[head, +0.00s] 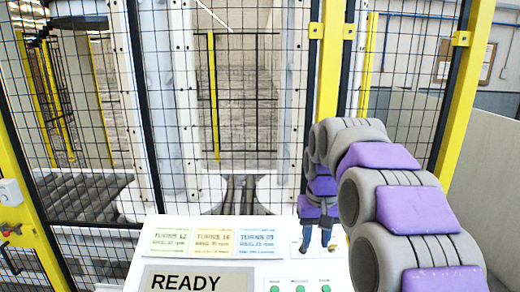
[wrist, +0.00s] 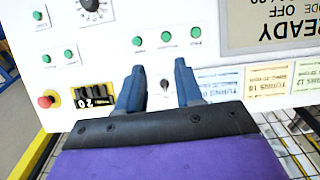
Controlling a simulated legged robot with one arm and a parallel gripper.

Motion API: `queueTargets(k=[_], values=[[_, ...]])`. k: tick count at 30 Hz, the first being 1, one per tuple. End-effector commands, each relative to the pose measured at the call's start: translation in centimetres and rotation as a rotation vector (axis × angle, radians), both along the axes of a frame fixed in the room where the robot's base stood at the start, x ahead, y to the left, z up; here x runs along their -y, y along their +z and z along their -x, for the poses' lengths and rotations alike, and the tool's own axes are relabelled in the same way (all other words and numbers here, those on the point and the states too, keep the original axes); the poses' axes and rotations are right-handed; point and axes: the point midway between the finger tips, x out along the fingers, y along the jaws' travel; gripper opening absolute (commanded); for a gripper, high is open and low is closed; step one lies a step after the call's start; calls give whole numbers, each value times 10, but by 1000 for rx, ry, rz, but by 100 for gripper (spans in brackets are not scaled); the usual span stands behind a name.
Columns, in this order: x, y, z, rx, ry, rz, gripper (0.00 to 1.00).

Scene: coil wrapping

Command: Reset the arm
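My gripper (head: 316,241) is at the right end of the white control panel (head: 255,270), with its two blue fingers apart and nothing between them in the head view. In the wrist view my gripper (wrist: 160,75) shows its blue fingers spread over the panel face, and a small dark switch (wrist: 164,86) appears between them. I cannot tell whether the fingers touch the panel. My grey and purple arm reaches in from the right.
The panel display (head: 186,281) reads READY. Green buttons (wrist: 166,36), a black knob (wrist: 90,4), a red button (wrist: 45,101) and a dark counter (wrist: 94,96) sit around the fingers. Coloured labels (head: 211,241) line the panel. A black mesh fence (head: 247,105) with yellow posts (head: 460,95) stands behind.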

Motion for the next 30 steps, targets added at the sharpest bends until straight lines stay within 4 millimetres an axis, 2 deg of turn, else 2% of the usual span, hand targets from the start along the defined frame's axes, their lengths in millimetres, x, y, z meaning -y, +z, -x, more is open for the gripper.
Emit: queueTargets(k=[1, 14, 30], values=[[0, -7, 16, -11, 2, 0, 36], [0, -61, 140, -78, 8, 6, 36], [4, -164, 307, -166, -21, 14, 36]])
